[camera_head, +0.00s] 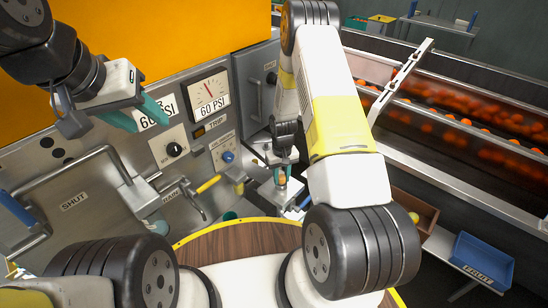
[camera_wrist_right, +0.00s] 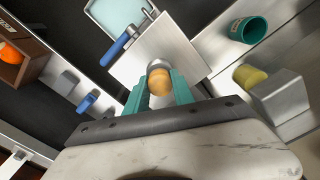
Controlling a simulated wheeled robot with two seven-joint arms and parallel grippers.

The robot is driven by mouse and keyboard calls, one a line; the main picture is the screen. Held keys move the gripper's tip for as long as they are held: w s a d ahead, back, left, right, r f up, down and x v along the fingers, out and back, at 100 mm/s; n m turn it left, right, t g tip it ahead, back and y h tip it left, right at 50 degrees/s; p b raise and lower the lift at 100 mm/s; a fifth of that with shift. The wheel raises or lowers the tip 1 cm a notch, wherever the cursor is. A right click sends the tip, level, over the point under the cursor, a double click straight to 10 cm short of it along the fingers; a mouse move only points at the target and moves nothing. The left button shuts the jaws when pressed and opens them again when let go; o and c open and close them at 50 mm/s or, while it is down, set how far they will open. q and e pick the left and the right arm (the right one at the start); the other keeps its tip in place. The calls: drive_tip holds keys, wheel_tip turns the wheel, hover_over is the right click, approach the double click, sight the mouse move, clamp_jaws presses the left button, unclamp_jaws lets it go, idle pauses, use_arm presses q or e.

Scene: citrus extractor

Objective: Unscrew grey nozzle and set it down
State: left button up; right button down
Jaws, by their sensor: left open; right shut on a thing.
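My right gripper (camera_wrist_right: 160,88) is shut, its teal fingers on both sides of a short round piece with a brass-orange face and grey rim, apparently the nozzle (camera_wrist_right: 160,83). Behind it is a square metal plate (camera_wrist_right: 180,48); I cannot tell whether the piece still touches it. In the head view the right gripper (camera_head: 281,172) is low by the machine's panel, partly hidden by my arm, with the orange part of the nozzle (camera_head: 282,180) showing. My left gripper (camera_head: 138,115) is open and empty, in front of the panel beside the pressure gauge.
In the wrist view a teal cup (camera_wrist_right: 254,29) and a blue handle (camera_wrist_right: 116,48) are close by. A blue fruit bin (camera_head: 484,260) is at right.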

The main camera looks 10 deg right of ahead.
drive_tip(key=c, duration=1.3)
unclamp_jaws()
